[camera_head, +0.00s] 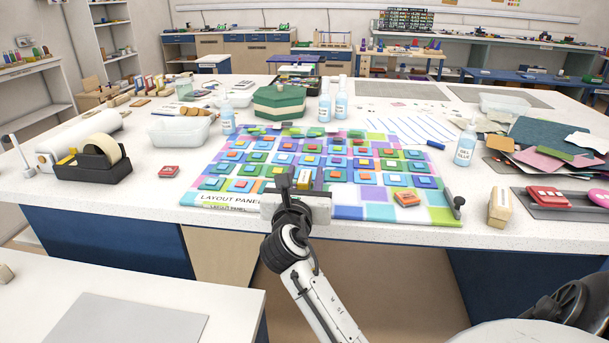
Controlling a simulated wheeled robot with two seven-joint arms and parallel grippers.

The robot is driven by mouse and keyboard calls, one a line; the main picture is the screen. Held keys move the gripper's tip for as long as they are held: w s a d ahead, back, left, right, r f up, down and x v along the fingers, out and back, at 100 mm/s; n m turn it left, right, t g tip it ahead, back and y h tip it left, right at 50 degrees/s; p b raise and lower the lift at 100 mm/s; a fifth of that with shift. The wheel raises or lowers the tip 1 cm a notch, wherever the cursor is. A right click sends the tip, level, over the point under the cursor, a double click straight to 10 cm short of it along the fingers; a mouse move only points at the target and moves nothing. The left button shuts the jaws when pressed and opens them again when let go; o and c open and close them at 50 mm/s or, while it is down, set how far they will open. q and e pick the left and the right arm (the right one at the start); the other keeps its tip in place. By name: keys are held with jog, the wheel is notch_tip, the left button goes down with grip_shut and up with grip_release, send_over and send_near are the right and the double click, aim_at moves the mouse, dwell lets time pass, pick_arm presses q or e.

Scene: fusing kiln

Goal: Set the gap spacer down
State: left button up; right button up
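My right gripper (301,181) reaches over the front edge of the layout panel (231,198). A small tan-yellow block, which looks like the gap spacer (304,178), sits between its two dark fingers, and the gripper appears shut on it. The gripper body hides part of the panel's front edge, and I cannot tell whether the block touches the panel. The panel carries rows of coloured square tiles. My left gripper is not in view.
A red-orange tile stack (407,198) lies on the panel's front right. A wooden block (499,208) stands right of it. A tape dispenser (94,160) and a red piece (169,171) are at left. A glue bottle (466,146) stands beside the panel at right.

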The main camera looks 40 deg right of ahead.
jog(key=shift+s+a+r, duration=0.1)
jog(key=shift+r, duration=0.35)
jog(key=v, duration=0.7)
jog(key=shift+a, duration=0.1)
